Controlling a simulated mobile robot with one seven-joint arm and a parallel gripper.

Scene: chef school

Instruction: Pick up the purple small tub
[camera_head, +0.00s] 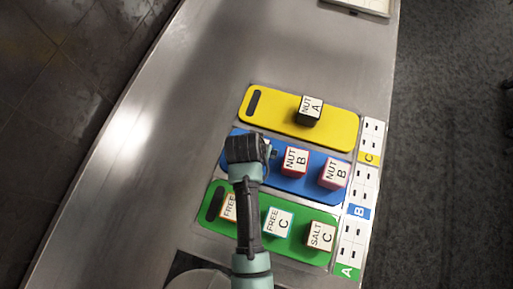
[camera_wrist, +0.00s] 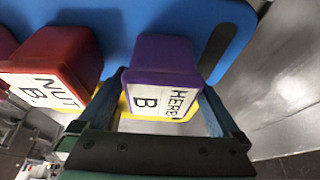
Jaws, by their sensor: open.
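The purple small tub (camera_wrist: 168,55), labelled HERB B, is in the middle of the wrist view, on the blue board (camera_wrist: 120,20). My gripper (camera_wrist: 163,88) is open, with one finger on each side of the tub. I cannot tell whether the fingers touch it. In the head view my gripper (camera_head: 268,151) is over the left part of the blue board (camera_head: 262,180), and my arm and wrist mostly hide the purple tub.
A red NUT B tub (camera_wrist: 72,48) stands close left of the purple one in the wrist view. In the head view, a yellow board (camera_head: 275,112) holds a black tub (camera_head: 311,110), and a green board (camera_head: 250,235) holds several tubs. Left of the boards the metal counter (camera_head: 170,130) is clear.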

